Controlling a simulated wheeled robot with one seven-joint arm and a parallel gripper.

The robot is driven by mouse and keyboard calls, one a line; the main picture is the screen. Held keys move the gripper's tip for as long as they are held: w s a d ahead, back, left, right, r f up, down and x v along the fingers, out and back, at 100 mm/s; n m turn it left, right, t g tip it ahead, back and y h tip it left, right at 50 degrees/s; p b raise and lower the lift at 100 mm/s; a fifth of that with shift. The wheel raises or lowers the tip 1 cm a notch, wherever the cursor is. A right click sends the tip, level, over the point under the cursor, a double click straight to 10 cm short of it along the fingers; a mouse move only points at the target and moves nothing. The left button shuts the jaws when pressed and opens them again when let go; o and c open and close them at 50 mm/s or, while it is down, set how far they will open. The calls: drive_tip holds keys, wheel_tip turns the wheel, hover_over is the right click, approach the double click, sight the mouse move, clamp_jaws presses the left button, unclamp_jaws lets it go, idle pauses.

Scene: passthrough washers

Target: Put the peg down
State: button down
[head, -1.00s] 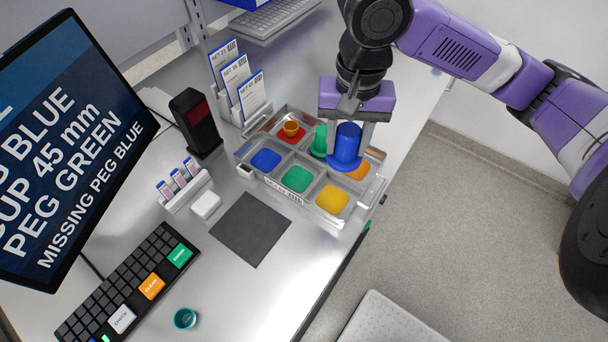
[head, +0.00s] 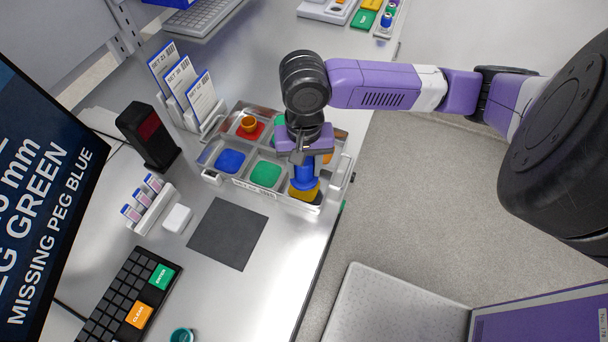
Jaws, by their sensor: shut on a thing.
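My gripper (head: 304,168) is shut on the blue peg (head: 304,178), which stands roughly upright with its wide base down. The peg is at the front right compartment of the metal tray (head: 240,183), in front of the yellow pad (head: 312,197). I cannot tell whether its base touches the pad. The blue pad (head: 230,161) and green pad (head: 265,174) in the front row are bare. A small orange cup (head: 249,124) sits on the red pad at the back left. My gripper hides most of the back middle and back right compartments.
Set cards (head: 186,83) stand behind the tray, and a black device with a red panel (head: 147,135) stands to its left. A dark mat (head: 228,234) lies bare in front. A keyboard (head: 130,298) and a teal cup (head: 181,336) are nearer. The table's edge is right of the tray.

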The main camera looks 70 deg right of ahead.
sight(304, 177)
drive_tip(key=shift+f, duration=2.1)
drive_tip(key=shift+f, duration=0.1)
drive_tip(key=c, duration=0.8)
unclamp_jaws()
wheel_tip(304, 177, up, 12)
drive_tip(key=shift+r, duration=0.15)
